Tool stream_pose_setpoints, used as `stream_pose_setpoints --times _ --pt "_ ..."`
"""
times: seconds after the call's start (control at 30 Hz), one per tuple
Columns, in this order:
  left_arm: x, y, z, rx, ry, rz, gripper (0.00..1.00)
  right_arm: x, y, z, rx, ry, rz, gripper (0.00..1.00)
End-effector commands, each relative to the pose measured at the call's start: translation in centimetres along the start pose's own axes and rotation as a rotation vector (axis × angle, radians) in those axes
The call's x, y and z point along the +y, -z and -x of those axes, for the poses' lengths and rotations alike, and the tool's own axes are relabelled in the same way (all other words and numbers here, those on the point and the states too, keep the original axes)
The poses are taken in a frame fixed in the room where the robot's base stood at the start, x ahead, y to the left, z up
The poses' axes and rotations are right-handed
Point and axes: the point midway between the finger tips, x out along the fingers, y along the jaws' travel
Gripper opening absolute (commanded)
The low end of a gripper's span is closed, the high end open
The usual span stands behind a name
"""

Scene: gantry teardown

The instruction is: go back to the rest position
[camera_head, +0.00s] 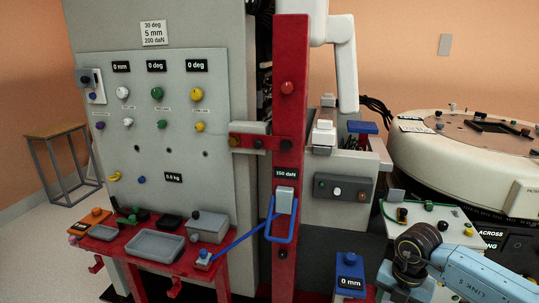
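A light blue arm link (475,272), which looks like part of my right arm, comes in at the lower right. It ends in a dark round joint (418,243), with paler parts running down out of the picture below it. I cannot make out the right gripper's fingers. My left arm and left gripper are not in view. Whether either gripper holds anything is not shown.
A grey panel (150,225) with knobs and displays stands left of a red post (291,150). A red bench (110,246) with grey trays (155,246) is below it. A blue handle (282,238) sticks out from the post. A white round machine (470,165) stands at right.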

Motion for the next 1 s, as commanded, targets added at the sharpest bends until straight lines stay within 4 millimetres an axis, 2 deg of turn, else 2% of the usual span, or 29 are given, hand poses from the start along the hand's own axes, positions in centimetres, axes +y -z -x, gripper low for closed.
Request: stream_pose_setpoints --times 0.03,0.2,0.43,0.57,0.67,0.77,0.87,0.9,1.0 --pt "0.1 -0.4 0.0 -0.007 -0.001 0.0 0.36 0.8 1.2 -1.1 0.06 -0.046 0.008 0.59" --pt "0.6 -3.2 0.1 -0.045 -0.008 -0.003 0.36 3.5 4.4 -3.6 0.228 -0.221 0.015 0.59" --pt "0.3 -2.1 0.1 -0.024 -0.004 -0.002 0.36 7.4 8.4 -6.3 0.446 -0.53 -0.072 0.59" --pt "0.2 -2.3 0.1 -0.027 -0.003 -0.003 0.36 9.5 9.7 -8.1 0.552 -0.773 -0.238 0.59" --pt "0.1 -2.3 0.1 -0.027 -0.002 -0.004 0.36 9.8 9.3 -10.7 0.581 -0.966 -0.479 0.59" --pt "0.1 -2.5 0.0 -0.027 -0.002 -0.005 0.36 7.9 8.0 -14.6 0.535 -1.09 -0.785 0.59" --pt "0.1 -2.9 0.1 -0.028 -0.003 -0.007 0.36 3.4 7.4 -20.3 0.43 -1.108 -1.118 0.59" --pt "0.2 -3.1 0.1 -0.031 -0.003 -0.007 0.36 1.3 7.6 -22.4 0.384 -1.09 -1.235 0.59" --pt "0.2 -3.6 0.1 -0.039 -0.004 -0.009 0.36 -4.2 9.2 -27.6 0.273 -0.999 -1.484 0.59"
